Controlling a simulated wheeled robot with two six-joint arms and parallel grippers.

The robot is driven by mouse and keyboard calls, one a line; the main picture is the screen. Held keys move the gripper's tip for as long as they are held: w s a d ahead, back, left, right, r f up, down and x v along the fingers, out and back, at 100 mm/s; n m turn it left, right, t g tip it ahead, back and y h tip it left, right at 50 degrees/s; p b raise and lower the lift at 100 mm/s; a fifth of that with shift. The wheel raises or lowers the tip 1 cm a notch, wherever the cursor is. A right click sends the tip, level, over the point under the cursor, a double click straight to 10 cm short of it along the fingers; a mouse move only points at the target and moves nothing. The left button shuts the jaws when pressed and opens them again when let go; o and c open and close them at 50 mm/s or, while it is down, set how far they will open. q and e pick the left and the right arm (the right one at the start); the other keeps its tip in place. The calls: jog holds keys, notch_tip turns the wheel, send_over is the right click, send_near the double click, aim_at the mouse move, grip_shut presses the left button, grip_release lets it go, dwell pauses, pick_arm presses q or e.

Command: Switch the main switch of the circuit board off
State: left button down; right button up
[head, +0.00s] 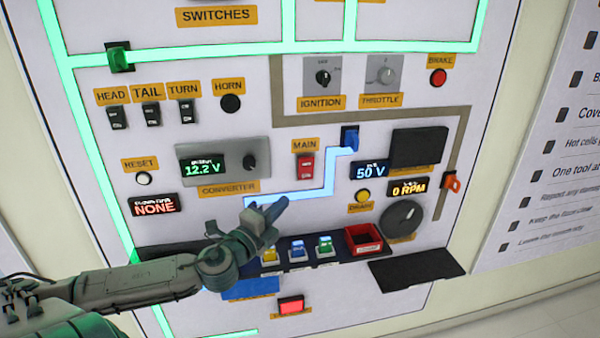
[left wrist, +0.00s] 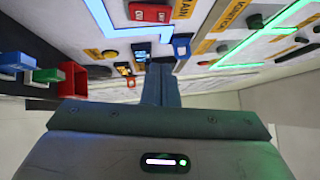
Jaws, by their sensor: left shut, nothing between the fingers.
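The main switch (head: 305,167) is a red rocker under an orange MAIN label (head: 305,145) on the white circuit board (head: 230,85). In the left wrist view, the red switch (left wrist: 150,12) is near the top edge. I cannot tell its rocker position for certain. My left gripper (head: 283,202) is shut and empty, just below and left of the switch in the head view and apart from it. Its closed fingers (left wrist: 161,85) stand in the middle of the left wrist view. My right gripper is in neither view.
The converter (head: 222,165) with a 12.2 V display is left of the switch. A dark shelf with several small blocks and a red bin (head: 363,239) is below.

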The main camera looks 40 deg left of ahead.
pick_arm(q)
jog(key=p, duration=0.4)
send_near(310, 164)
jog(key=w+d, duration=0.2)
jog(key=w+a+p, duration=0.1)
jog(key=w+r+p, duration=0.1)
jog(key=w, duration=0.1)
jog(key=shift+a, duration=0.4)
jog(key=shift+w+a, duration=0.25)
jog(key=shift+a, duration=0.15)
